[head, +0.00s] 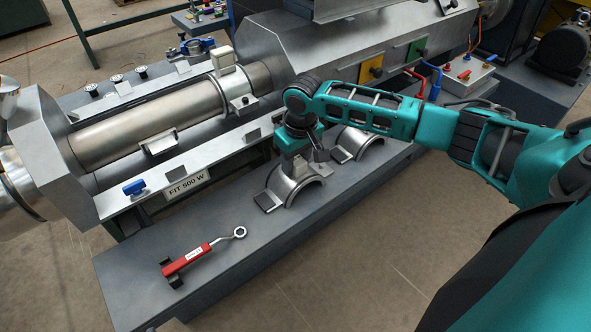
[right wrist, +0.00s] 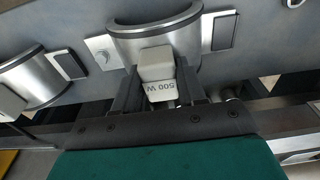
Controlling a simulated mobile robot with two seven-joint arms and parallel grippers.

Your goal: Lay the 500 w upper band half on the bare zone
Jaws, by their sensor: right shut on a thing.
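The 500 W upper band half (head: 288,185) is a silver half-ring with side flanges. It stands arch-up at the grey bench, and I cannot tell whether it touches the bench. My right gripper (head: 301,150) is above it, shut on its pale terminal block. In the right wrist view the block, marked 500 W (right wrist: 163,90), sits between the fingers in front of the half-ring (right wrist: 160,45). The bare zone appears to be the bare left length of the steel barrel (head: 125,132), up and left of the gripper. My left gripper is not in view.
Another band half (head: 360,146) stands to the right on the bench (head: 235,285). A red-handled ring wrench (head: 200,256) lies at front left. A fitted band with a pale block (head: 236,92) encircles the barrel. A FIT 500 W sign (head: 188,186) and blue clip (head: 134,187) are along the machine's front.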

